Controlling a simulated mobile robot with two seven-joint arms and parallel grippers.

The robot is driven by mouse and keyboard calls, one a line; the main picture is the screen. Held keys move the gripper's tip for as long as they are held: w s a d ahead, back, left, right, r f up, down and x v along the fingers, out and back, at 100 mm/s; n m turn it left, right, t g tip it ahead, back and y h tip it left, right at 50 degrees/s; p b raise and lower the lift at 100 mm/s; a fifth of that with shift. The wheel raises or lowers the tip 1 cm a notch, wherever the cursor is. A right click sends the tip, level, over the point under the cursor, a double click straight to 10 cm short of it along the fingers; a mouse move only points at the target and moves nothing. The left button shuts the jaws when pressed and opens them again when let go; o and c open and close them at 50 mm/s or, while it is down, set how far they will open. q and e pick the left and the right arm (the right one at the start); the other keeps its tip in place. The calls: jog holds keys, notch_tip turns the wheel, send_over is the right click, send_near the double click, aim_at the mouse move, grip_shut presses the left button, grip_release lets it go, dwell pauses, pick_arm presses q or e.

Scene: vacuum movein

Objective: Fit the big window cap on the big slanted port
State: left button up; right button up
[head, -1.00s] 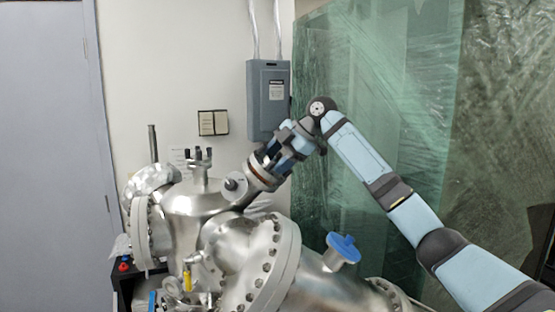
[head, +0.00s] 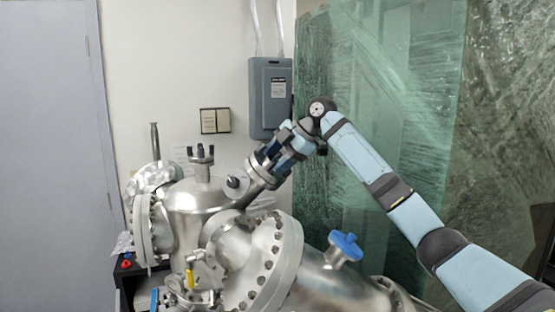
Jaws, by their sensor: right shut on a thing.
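My right gripper (head: 266,166) comes down at a slant from the upper right and is shut on the big window cap (head: 260,175), a grey metal disc mostly hidden by the fingers. The cap is at the upper end of the big slanted port (head: 246,193), a short metal tube rising to the right from the steel chamber. The cap and port look in line and very close together. I cannot tell whether the cap is fully flush on the port. My left gripper is not in view.
The steel chamber (head: 190,215) has a large bolted flange (head: 273,262) in front. A blue-handled knob (head: 345,245) stands to the right, and a pronged fitting (head: 202,160) rises on top. A grey electrical box (head: 270,97) is on the wall behind.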

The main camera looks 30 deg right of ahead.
jog(key=shift+r, duration=0.2)
jog(key=o, duration=0.9)
jog(key=shift+c, duration=0.2)
jog(key=shift+o, duration=1.1)
jog(key=shift+s, duration=0.2)
jog(key=shift+w, duration=0.1)
jog(key=shift+f, duration=0.2)
jog(key=b+v, duration=0.3)
jog(key=v, duration=1.1)
